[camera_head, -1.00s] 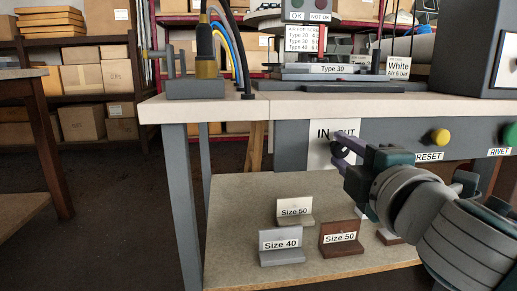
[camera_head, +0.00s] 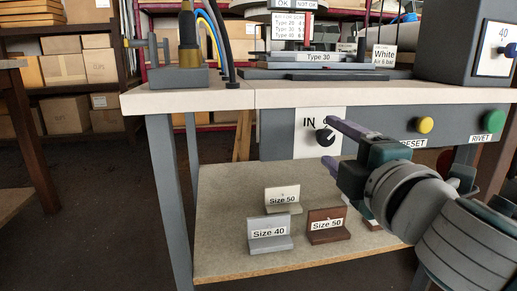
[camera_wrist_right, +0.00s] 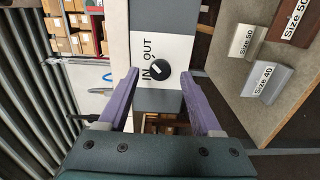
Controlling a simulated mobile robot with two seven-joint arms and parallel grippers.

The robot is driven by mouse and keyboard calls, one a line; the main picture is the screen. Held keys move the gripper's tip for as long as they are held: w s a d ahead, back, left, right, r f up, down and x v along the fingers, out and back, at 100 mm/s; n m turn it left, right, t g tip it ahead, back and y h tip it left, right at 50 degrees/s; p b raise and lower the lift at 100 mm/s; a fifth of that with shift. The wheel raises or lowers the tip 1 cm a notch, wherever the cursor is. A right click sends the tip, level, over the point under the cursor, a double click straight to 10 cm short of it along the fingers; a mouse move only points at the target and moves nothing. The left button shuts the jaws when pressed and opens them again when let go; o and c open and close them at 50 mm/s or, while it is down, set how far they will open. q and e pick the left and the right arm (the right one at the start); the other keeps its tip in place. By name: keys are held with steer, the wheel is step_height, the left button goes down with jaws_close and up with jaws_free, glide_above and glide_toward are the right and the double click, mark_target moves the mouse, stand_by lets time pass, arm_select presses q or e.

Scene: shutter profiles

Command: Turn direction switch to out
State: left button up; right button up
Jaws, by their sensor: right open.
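The direction switch is a round black knob (camera_head: 325,137) on a white plate (camera_head: 306,147) marked IN and OUT, on the front of the grey bench. It also shows in the right wrist view (camera_wrist_right: 159,69), with a slanted white mark; I cannot tell for sure which label that mark points at. My right gripper (camera_head: 330,142) is open, its purple fingers above and below the knob in the head view. In the right wrist view the knob appears between the open fingertips (camera_wrist_right: 159,74), and no finger clearly touches it. The upper finger partly hides the OUT label in the head view. My left gripper is not in view.
A yellow RESET button (camera_head: 424,125) and a green RIVET button (camera_head: 494,120) sit right of the switch. Below, a shelf (camera_head: 218,215) holds profile pieces labelled Size 40 (camera_head: 268,233) and Size 50 (camera_head: 326,226). The bench top (camera_head: 190,101) overhangs the panel.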

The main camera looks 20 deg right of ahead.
steer(key=v, duration=0.8)
